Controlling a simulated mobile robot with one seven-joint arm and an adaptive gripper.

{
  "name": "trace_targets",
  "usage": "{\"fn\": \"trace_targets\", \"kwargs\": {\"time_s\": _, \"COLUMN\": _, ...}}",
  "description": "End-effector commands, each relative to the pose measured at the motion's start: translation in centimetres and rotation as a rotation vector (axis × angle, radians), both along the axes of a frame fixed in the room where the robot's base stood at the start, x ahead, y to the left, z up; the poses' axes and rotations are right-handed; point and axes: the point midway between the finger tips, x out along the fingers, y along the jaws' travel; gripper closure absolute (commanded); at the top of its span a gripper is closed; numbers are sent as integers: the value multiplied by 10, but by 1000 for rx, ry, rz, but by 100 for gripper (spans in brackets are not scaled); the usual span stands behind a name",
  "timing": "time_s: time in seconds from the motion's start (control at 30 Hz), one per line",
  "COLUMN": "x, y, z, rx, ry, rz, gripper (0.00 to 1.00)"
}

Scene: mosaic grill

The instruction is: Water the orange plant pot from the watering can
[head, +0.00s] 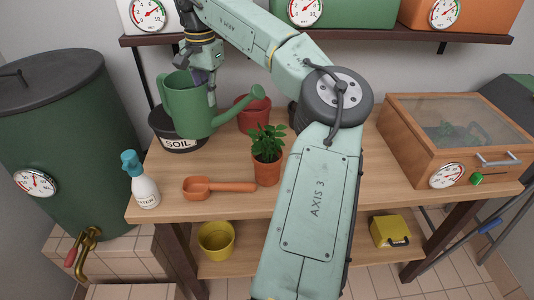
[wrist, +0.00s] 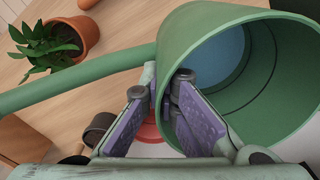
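The green watering can (head: 188,110) is near upright at the left of the bench, its spout pointing right. In the wrist view the can (wrist: 270,20) shows bluish water inside. My gripper (head: 208,82) is at the can's upper part. In the wrist view my gripper (wrist: 162,85) has its fingers at the rim, one overlapping the opening; it appears shut on the can, though the contact is partly hidden. The can appears raised, overlapping the soil bowl. The orange plant pot (head: 267,172) with a leafy plant stands right of the can; in the wrist view the pot (wrist: 84,38) is upper left.
The black soil bowl (head: 180,145) is below the can. A red pot (head: 251,118) stands behind the plant. An orange scoop (head: 220,186) and a spray bottle (head: 145,188) are at the front left. A wooden box with a clear lid (head: 450,120) stands at the right.

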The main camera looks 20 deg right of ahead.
Motion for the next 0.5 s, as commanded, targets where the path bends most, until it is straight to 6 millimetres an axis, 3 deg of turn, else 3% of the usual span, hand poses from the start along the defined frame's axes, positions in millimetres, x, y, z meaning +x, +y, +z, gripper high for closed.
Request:
{"fn": "trace_targets", "kwargs": {"time_s": 0.27, "x": 0, "y": 0, "z": 3, "rx": 3, "ry": -4, "rz": 0, "gripper": 100}}
{"fn": "trace_targets", "kwargs": {"time_s": 0.5, "x": 0, "y": 1, "z": 23, "rx": 3, "ry": -6, "rz": 0, "gripper": 100}}
